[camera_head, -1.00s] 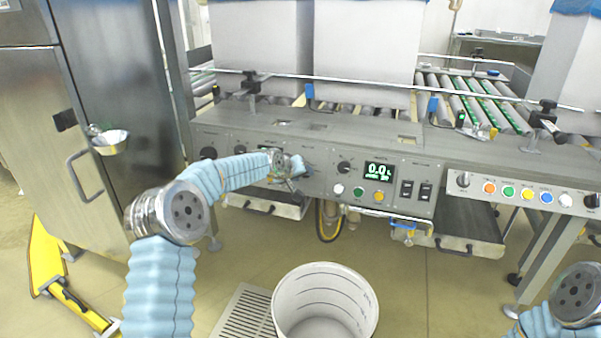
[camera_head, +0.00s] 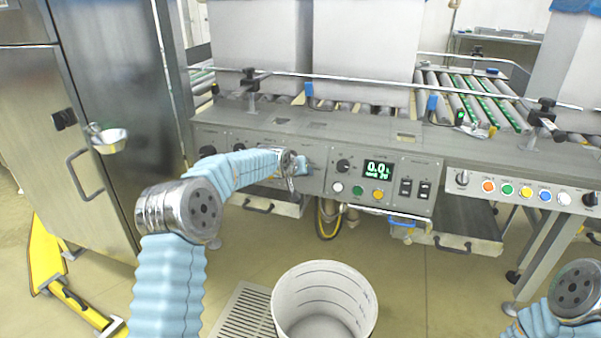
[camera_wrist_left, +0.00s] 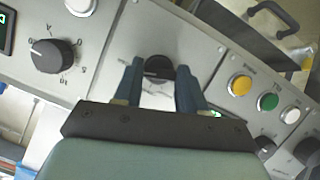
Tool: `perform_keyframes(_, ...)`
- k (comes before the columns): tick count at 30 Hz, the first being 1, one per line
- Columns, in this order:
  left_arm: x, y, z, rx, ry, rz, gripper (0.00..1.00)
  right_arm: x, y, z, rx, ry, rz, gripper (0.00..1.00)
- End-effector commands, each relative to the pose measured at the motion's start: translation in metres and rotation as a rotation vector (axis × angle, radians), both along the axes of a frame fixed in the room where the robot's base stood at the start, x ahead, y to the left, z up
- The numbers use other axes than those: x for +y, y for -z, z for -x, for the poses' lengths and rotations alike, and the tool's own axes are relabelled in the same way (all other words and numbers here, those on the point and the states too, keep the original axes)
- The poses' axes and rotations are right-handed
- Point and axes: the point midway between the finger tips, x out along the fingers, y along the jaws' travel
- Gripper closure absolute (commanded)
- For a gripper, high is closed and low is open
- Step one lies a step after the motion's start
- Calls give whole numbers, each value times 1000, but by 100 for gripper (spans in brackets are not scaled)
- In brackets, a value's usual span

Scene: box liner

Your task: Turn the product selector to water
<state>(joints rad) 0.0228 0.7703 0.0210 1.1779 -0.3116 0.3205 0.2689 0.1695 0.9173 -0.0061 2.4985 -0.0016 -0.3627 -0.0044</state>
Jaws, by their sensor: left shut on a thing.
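A black selector knob (camera_wrist_left: 158,69) sits on the grey control panel (camera_head: 330,186). In the left wrist view it is between the two blue fingers of my left gripper (camera_wrist_left: 159,76), which is shut on it. A pale mark lies along the knob; I cannot read any label around it. In the head view my left gripper (camera_head: 299,164) is at the panel's face and hides this knob. The green-lit display (camera_head: 378,170) reads about 0.0, with a small second line too blurred to read. My right gripper is out of view.
Another knob (camera_head: 344,166) with a numbered dial is beside the display, with white, green and yellow buttons below. Black switches (camera_head: 406,187) are further right. A white bucket (camera_head: 324,300) stands on the floor in front. A steel cabinet (camera_head: 110,110) is at the left.

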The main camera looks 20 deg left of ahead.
Motion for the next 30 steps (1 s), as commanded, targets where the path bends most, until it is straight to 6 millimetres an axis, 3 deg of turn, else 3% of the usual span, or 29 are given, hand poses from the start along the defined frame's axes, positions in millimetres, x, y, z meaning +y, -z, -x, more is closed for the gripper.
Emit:
perform_keyframes(1, -1, 2, 1, 5, 2, -2, 58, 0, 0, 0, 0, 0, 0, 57)
perform_keyframes(6, 0, 2, 0, 3, 1, -1, 34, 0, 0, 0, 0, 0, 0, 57)
perform_keyframes(17, 1, -4, 5, 0, 1, -1, 34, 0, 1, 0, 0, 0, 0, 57)
perform_keyframes(30, 13, -64, 80, 0, 0, 0, 34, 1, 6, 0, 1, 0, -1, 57)
